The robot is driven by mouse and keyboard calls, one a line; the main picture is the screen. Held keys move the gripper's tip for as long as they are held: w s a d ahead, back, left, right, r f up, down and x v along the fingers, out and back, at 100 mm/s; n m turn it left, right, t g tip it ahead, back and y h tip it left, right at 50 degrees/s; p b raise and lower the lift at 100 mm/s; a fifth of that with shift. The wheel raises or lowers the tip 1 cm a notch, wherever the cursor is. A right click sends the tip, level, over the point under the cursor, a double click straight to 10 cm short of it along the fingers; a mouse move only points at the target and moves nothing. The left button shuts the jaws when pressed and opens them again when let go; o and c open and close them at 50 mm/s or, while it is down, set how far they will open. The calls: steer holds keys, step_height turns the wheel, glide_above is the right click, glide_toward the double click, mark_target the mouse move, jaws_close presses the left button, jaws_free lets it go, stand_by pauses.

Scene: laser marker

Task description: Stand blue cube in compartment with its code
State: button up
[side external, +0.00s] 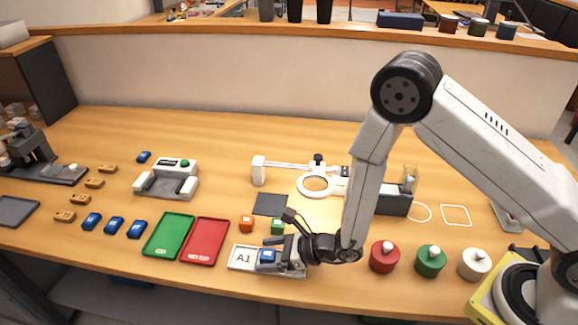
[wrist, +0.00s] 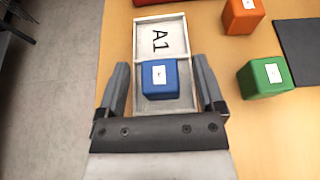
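The blue cube (wrist: 160,80) has a white label on top, its code too small to read. It sits in the near compartment of a pale tray (wrist: 165,106), beside the section marked A1 (wrist: 160,40). In the side view the cube (side external: 267,255) shows in the tray's right part, next to the A1 section (side external: 243,258). My gripper (wrist: 162,62) is open, with one finger on each side of the cube and a gap to it on both sides. The cube's lower faces are partly hidden.
An orange cube (wrist: 243,15) and a green cube (wrist: 264,78) stand right of the tray in the wrist view. A dark square mat (side external: 270,204) lies behind. A red tray (side external: 204,241) and a green tray (side external: 168,235) lie to the left.

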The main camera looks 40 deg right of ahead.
steer(key=shift+s+d+r, duration=0.1)
steer(key=shift+d, duration=0.05)
steer(key=shift+v, duration=3.7)
steer(key=shift+s+a+r+n+g+y, duration=0.25)
steer(key=shift+s+a+n+g+y, duration=0.05)
steer(key=shift+n+y, duration=0.1)
steer(key=s+d+r+n+g+h, duration=0.15)
steer(key=s+r+n+g, duration=0.35)
steer(key=s+n+g, duration=0.7)
steer(key=w+d+r+n+t+h, duration=0.2)
steer(key=d+n+t+h, duration=0.1)
steer(key=d+n, duration=0.4)
steer(key=w+d+r+n+t+h, duration=0.2)
steer(key=d+r+n+h, duration=0.1)
steer(key=d+n+h, duration=0.2)
steer(key=d+n, duration=0.2)
steer(key=d, duration=0.2)
steer(key=shift+d+r+t+h, duration=0.2)
steer(key=shift+d+t+h, duration=0.1)
steer(key=shift+t+h, duration=0.1)
